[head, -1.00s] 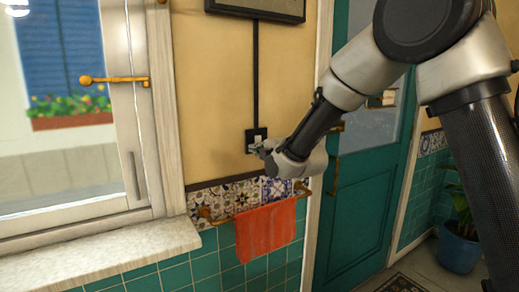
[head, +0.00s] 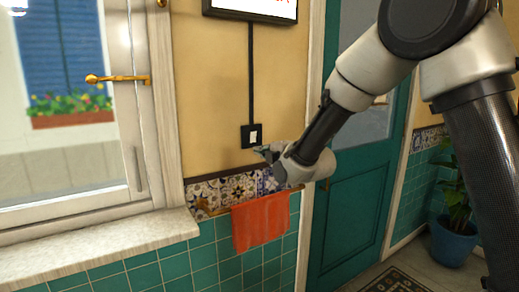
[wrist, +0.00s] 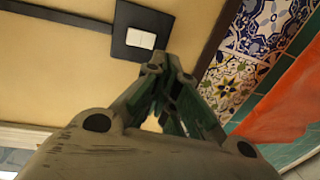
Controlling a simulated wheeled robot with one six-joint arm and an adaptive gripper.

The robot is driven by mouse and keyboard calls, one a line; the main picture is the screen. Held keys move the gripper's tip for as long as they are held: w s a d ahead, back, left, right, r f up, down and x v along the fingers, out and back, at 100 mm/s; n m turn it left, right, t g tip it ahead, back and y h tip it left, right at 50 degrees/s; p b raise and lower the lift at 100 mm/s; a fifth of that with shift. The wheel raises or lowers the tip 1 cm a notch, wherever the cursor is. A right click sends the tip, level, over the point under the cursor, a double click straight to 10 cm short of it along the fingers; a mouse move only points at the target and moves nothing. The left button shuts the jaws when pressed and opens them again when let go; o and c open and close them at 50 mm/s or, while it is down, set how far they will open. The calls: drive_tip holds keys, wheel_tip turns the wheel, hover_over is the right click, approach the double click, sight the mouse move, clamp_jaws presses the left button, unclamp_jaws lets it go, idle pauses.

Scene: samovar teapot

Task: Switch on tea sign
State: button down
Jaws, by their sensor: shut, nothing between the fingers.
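The tea sign (head: 255,8) hangs at the top of the head view, cut off by the frame edge; its face is lit white with some red marks. A black cable runs straight down from it to a wall switch (head: 252,135), a white rocker on a black plate. The switch (wrist: 141,39) also shows in the wrist view, just past the fingertips. My gripper (head: 262,151) is shut and empty, just below and right of the switch, apart from the rocker. In the wrist view my gripper (wrist: 160,68) points toward the plate's lower edge.
A red towel (head: 261,221) hangs on a brass rail below the switch, in front of patterned tiles. A window with a stone sill (head: 100,250) is at left. A teal door (head: 350,210) is at right, with a potted plant (head: 455,242) beyond it.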

drive_tip(key=f+v, duration=0.1)
drive_tip(key=v, duration=0.6)
drive_tip(key=shift+f, duration=0.4)
drive_tip(key=shift+d, duration=0.1)
drive_tip(key=s+d+f+m+g+h, duration=0.2)
drive_tip(key=s+d+f+m+g, duration=0.2)
drive_tip(key=f+m, duration=0.15)
drive_tip(key=s+d+f+m+g+h, duration=0.3)
drive_tip(key=s+f+m, duration=0.15)
drive_tip(key=f, duration=0.25)
drive_tip(key=s+d+r+m+h, duration=0.1)
drive_tip(key=s+d+r+m, duration=0.3)
drive_tip(key=s+d, duration=0.4)
drive_tip(key=s+d+r+m+g+h, duration=0.1)
drive_tip(key=s+d+r+m, duration=0.3)
drive_tip(key=s+d, duration=0.5)
drive_tip(key=s+d+r+m+g+h, duration=0.1)
drive_tip(key=s+d+r+m, duration=0.3)
drive_tip(key=d, duration=0.7)
drive_tip(key=s+m+h, duration=0.1)
drive_tip(key=s+m, duration=0.1)
drive_tip(key=s, duration=0.2)
drive_tip(key=shift+s+r+m, duration=0.15)
drive_tip(key=shift+r+m, duration=0.25)
